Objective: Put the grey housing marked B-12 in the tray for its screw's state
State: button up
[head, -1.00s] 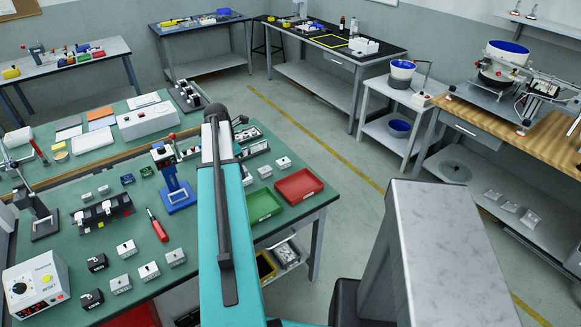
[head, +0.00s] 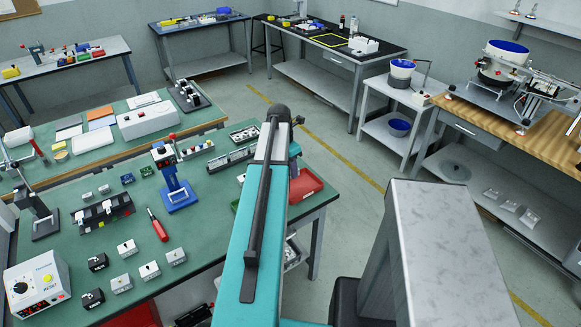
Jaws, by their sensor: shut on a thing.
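My gripper is hidden behind my teal arm, which reaches over the right part of the green bench. What it holds does not show. Several small grey housings stand at the bench's front: one at the back (head: 126,249), one at the right (head: 176,256), one in the middle (head: 149,271) and one nearest (head: 121,284). Their marks and screw states are too small to read. The red tray (head: 308,184) shows partly to the right of my arm. Only a sliver of the green tray (head: 235,205) shows to its left.
Two black housings (head: 98,262) stand left of the grey ones. A red screwdriver (head: 157,226), a blue-based stand (head: 180,196), a black fixture (head: 104,212) and a control box (head: 35,284) stand on the bench. The floor to the right is clear.

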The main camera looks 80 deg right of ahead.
jog(key=shift+f, duration=0.1)
jog(key=shift+f+b, duration=1.7)
jog(key=shift+f, duration=0.6)
jog(key=shift+f+b, duration=0.4)
jog(key=shift+f, duration=1.3)
jog(key=shift+f, duration=0.3)
jog(key=o, duration=1.2)
jog(key=shift+o, duration=0.2)
jog(key=shift+r, duration=0.15)
jog(key=shift+w+a+r+b, duration=0.25)
jog(key=shift+w+r+b, duration=0.1)
jog(key=shift+r, duration=1.85)
jog(key=shift+w+a+r+b, duration=0.25)
jog(key=shift+a+r+b, duration=0.1)
jog(key=shift+r, duration=1.9)
jog(key=shift+w+a+r+b, duration=0.2)
jog(key=shift+w+r+b, duration=0.15)
jog(key=shift+r, duration=1.85)
